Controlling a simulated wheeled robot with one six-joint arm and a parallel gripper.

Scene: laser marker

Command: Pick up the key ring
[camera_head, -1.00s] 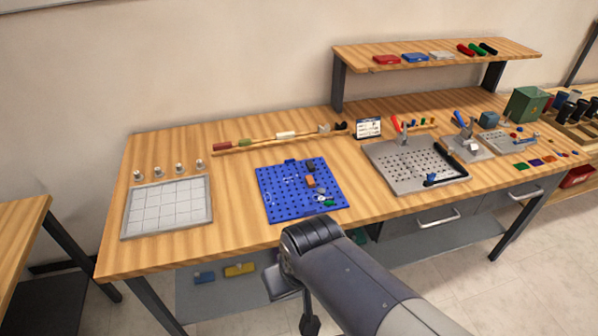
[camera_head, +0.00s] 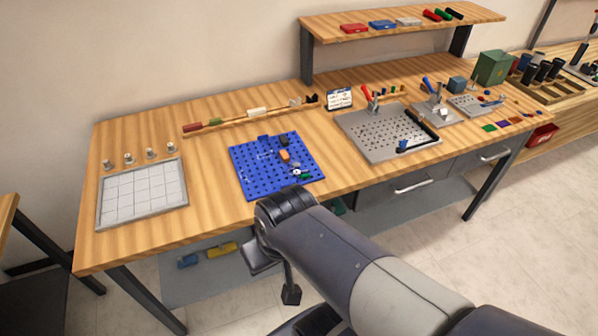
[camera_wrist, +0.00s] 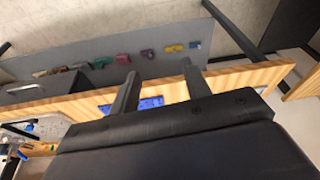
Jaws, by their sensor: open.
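A blue perforated board (camera_head: 245,181) lies on the workbench near its front edge and holds several small parts. A small silvery-white item (camera_head: 297,172) at the board's right side, beside a green piece, may be the key ring; it is too small to be sure. My gripper (camera_wrist: 159,70) shows two spread fingers in the wrist view with nothing between them. In the head view my arm's end is in front of the bench edge, below the board, apart from it. The wrist view shows part of the blue board (camera_wrist: 151,103) beyond the bench edge.
A grid tray (camera_head: 112,216) lies at the left, a grey perforated plate (camera_head: 364,143) at the right. A raised shelf (camera_head: 345,19) stands behind. A lower shelf (camera_wrist: 85,72) carries several coloured blocks. Bare wood lies between the tray and blue board.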

